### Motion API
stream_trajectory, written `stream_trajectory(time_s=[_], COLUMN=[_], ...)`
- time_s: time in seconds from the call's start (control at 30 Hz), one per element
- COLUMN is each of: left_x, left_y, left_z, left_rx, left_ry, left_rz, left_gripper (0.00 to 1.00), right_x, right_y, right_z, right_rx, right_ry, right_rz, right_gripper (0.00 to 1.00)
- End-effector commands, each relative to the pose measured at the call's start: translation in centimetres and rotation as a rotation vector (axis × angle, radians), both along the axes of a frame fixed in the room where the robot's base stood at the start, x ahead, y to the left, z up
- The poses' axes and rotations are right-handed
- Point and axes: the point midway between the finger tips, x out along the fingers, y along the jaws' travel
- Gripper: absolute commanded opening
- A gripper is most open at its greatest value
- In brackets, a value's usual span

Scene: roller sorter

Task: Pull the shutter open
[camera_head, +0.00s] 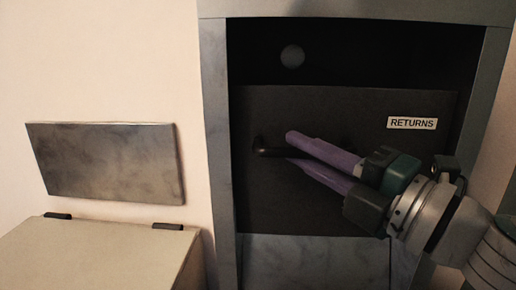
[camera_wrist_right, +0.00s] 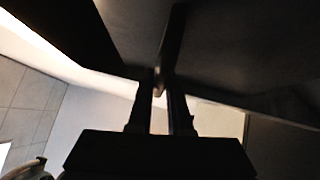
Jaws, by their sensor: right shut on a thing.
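The shutter (camera_head: 340,207) is a dark panel with a white "RETURNS" label (camera_head: 411,123), set in a grey metal frame. A dark opening shows above its top edge. A dark bar handle (camera_head: 268,152) sticks out near the shutter's left side. My right gripper (camera_head: 288,147), with purple fingers, comes in from the right and is shut on the handle. In the right wrist view the handle (camera_wrist_right: 172,45) runs as a dark bar between the fingertips (camera_wrist_right: 160,88). The fingers hide part of the handle. My left gripper is not in view.
The grey frame (camera_head: 216,150) borders the shutter. A grey plate (camera_head: 108,162) is on the wall at left, above a pale box with a hinged lid (camera_head: 95,250).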

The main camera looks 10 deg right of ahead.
Motion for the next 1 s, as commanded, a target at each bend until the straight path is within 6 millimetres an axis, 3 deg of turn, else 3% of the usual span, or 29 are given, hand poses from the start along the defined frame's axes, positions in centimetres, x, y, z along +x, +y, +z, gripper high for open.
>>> stream_trajectory(time_s=[0.03, 0.07, 0.3, 0.67, 1.0], left_x=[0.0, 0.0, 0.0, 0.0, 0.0], left_y=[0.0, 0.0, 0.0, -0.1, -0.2], left_z=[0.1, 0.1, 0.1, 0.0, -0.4], left_rx=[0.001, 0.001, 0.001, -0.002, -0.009], left_ry=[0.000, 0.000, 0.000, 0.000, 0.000], left_rz=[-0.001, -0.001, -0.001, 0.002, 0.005], left_gripper=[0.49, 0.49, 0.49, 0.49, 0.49], right_x=[0.1, 0.1, 0.1, -0.6, -5.9], right_y=[0.1, 0.1, 0.1, -0.3, -3.2], right_z=[0.9, 0.9, 0.7, 0.3, -0.6], right_rx=[0.006, 0.006, 0.005, 0.004, 0.005], right_ry=[-0.017, -0.018, -0.014, -0.008, -0.006], right_rz=[0.004, 0.005, 0.004, 0.003, 0.001], right_gripper=[0.00, 0.20, 0.47, 0.47, 0.47])
